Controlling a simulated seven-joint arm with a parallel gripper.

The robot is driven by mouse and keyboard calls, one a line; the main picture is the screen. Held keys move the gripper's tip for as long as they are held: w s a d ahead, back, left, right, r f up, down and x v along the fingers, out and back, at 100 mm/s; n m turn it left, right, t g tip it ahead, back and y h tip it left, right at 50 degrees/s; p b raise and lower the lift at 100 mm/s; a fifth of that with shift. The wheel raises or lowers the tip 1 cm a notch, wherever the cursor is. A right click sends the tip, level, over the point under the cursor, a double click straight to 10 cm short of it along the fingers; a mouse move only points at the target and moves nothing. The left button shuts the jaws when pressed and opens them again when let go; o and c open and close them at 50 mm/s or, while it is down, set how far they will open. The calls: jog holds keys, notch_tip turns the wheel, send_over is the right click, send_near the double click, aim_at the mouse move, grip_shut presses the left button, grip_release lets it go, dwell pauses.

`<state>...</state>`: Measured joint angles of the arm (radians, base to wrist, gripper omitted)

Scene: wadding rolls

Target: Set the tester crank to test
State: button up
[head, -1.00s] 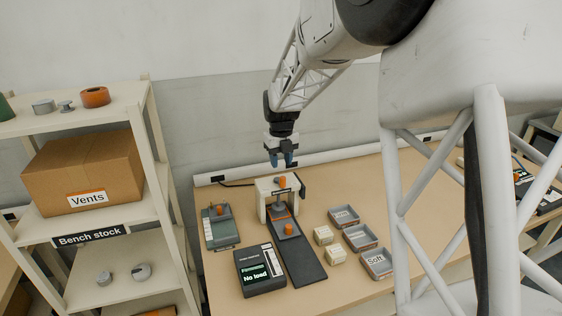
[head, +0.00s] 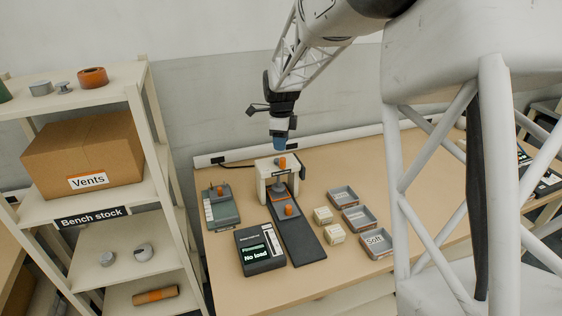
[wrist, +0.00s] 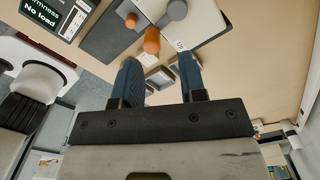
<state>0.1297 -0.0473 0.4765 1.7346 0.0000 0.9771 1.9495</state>
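The firmness tester is a beige frame (head: 262,187) on a long dark base (head: 303,243). On its top is a small orange crank knob (head: 282,163); in the wrist view the orange knob (wrist: 152,40) sits beside a grey round hub (wrist: 177,10), near a small white label, perhaps "Up". A second orange knob (head: 289,210) stands lower on the dark base. The tester display (head: 260,250) reads "No load". My gripper (head: 280,147) hangs just above the frame's top, seen edge-on. In the wrist view its blue fingers (wrist: 158,76) are apart with nothing held between them.
Two cream blocks (head: 323,215) and several grey trays (head: 378,245), one labelled "Soft", lie right. A shelf (head: 125,215) stands left with a Vents box (head: 85,155).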

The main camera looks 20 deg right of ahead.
aim_at(281, 161)
jog(key=n, duration=1.2)
jog(key=shift+n, duration=0.3)
jog(key=n, duration=1.2)
jog(key=shift+f, duration=0.15)
jog(key=shift+f, duration=3.8)
grip_shut()
